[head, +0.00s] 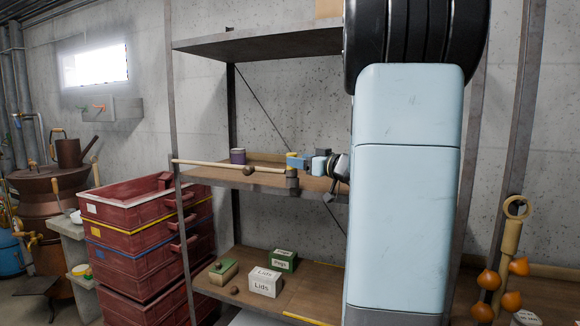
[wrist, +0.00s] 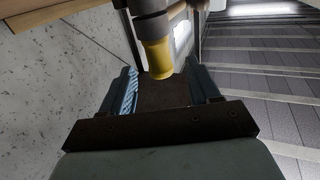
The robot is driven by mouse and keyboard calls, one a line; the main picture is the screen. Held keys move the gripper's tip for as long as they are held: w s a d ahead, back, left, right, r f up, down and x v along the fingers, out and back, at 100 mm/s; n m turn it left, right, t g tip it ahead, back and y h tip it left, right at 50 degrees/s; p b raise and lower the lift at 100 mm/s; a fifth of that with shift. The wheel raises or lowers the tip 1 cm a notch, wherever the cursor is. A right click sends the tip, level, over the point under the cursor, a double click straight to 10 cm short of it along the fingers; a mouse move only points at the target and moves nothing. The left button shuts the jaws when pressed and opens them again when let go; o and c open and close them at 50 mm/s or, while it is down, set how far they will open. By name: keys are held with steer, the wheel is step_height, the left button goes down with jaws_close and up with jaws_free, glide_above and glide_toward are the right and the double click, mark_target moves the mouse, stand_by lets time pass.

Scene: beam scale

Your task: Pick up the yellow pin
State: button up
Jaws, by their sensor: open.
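The yellow pin (wrist: 157,60) shows in the wrist view as a short yellow cylinder with its end towards me, joined to a grey round part (wrist: 152,26). My gripper (wrist: 161,74) is open, with one finger on each side of the pin in the picture. I see no finger clearly touching it, and the depth between them is hard to tell. In the head view my gripper (head: 303,164) is at the middle shelf, by the right end of the wooden beam (head: 215,165). A small yellow patch (head: 293,155) there may be the pin; my gripper partly hides that area.
A dark ball (head: 250,171) is on the beam, and a purple pot (head: 238,156) stands behind it. The upper shelf (head: 260,43) hangs above. The lower shelf (head: 235,287) holds small boxes. Red crates (head: 140,225) are stacked at left.

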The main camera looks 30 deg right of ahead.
mark_target(291, 170)
steer(key=shift+r+x, duration=0.2)
steer(key=shift+x, duration=2.2)
steer(key=c, duration=1)
